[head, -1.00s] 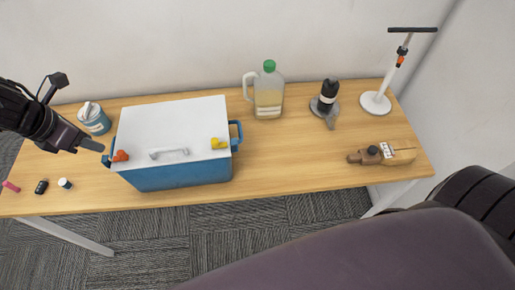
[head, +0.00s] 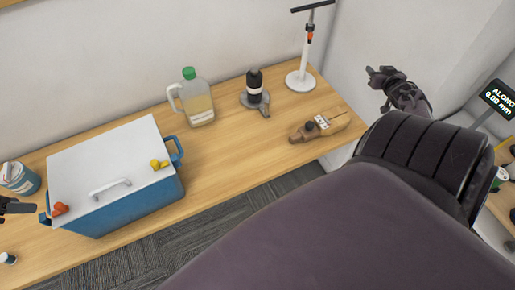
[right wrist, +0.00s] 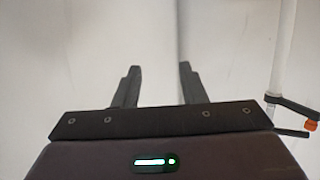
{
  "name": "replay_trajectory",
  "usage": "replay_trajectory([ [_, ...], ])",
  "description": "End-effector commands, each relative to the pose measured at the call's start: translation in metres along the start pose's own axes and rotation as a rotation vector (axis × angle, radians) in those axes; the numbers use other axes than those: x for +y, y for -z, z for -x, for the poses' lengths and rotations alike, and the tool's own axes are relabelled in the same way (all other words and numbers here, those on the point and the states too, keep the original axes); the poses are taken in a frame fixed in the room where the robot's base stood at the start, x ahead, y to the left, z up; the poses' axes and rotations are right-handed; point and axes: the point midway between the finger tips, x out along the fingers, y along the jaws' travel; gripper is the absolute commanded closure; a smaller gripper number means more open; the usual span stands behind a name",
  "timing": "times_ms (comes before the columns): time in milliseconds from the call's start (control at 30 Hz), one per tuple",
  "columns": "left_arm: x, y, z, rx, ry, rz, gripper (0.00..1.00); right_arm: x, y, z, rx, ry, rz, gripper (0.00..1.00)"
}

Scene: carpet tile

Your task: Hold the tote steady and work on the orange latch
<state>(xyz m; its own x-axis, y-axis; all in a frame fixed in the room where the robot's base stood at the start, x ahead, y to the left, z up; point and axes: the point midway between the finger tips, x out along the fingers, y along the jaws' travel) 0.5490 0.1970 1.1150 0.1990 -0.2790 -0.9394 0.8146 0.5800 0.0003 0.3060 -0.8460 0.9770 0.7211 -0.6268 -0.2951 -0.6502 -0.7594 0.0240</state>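The tote (head: 130,208) is a blue box with a white lid (head: 85,150) and a white lid handle, standing on the wooden table. The orange latch (head: 59,209) is at the lid's front left corner. A yellow latch (head: 160,164) is at the right. My left gripper (head: 20,208) enters at the left edge, beside the tote's left side handle; whether it touches is unclear, and its finger gap does not show. My right gripper (head: 376,78) is raised in front of the wall, away from the tote. In the right wrist view its fingers (right wrist: 158,72) are apart with nothing between them.
A green-capped jug (head: 197,105), a dark bottle-like object (head: 254,88), a white floor pump (head: 300,78) and a wooden hand plane (head: 320,126) stand right of the tote. A blue-labelled can (head: 20,180) is behind the left gripper. A small display (head: 497,97) is at far right.

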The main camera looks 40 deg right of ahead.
Motion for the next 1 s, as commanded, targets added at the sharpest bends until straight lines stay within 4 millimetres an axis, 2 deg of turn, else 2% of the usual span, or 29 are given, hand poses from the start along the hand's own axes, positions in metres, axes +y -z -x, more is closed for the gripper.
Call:
replay_trajectory([
  [33, 0.000, 0.000, 0.000, 0.000, 0.000, 0.000, 0.64, -0.009, 0.030, -0.008, 0.074, 0.024, -0.054, 0.62],
  [100, 0.000, 0.000, 0.000, 0.000, 0.000, 0.000, 0.64, -0.021, 0.070, -0.015, 0.174, 0.062, -0.130, 0.62],
  [267, 0.000, 0.000, 0.000, 0.000, 0.000, 0.000, 0.64, -0.057, 0.159, -0.025, 0.388, 0.168, -0.285, 0.62],
  [300, 0.000, 0.000, 0.000, 0.000, 0.000, 0.000, 0.64, -0.068, 0.180, -0.026, 0.436, 0.197, -0.315, 0.62],
  [367, 0.000, 0.000, 0.000, 0.000, 0.000, 0.000, 0.64, -0.088, 0.210, -0.028, 0.501, 0.241, -0.352, 0.62],
  [500, 0.000, 0.000, 0.000, 0.000, 0.000, 0.000, 0.64, -0.149, 0.269, -0.032, 0.605, 0.327, -0.389, 0.62],
  [567, 0.000, 0.000, 0.000, 0.000, 0.000, 0.000, 0.64, -0.179, 0.288, -0.033, 0.632, 0.360, -0.389, 0.62],
  [600, 0.000, 0.000, 0.000, 0.000, 0.000, 0.000, 0.64, -0.201, 0.299, -0.034, 0.644, 0.385, -0.390, 0.62],
  [667, 0.000, 0.000, 0.000, 0.000, 0.000, 0.000, 0.64, -0.235, 0.310, -0.033, 0.652, 0.428, -0.393, 0.62],
  [700, 0.000, 0.000, 0.000, 0.000, 0.000, 0.000, 0.64, -0.259, 0.312, -0.033, 0.650, 0.462, -0.399, 0.62],
  [767, 0.000, 0.000, 0.000, 0.000, 0.000, 0.000, 0.64, -0.295, 0.306, -0.031, 0.629, 0.519, -0.418, 0.62],
  [800, 0.000, 0.000, 0.000, 0.000, 0.000, 0.000, 0.64, -0.318, 0.297, -0.029, 0.607, 0.559, -0.436, 0.62],
  [867, 0.000, 0.000, 0.000, 0.000, 0.000, 0.000, 0.64, -0.349, 0.278, -0.025, 0.563, 0.619, -0.467, 0.62],
  [1000, 0.000, 0.000, 0.000, 0.000, 0.000, 0.000, 0.64, -0.410, 0.221, -0.011, 0.439, 0.746, -0.559, 0.62],
])
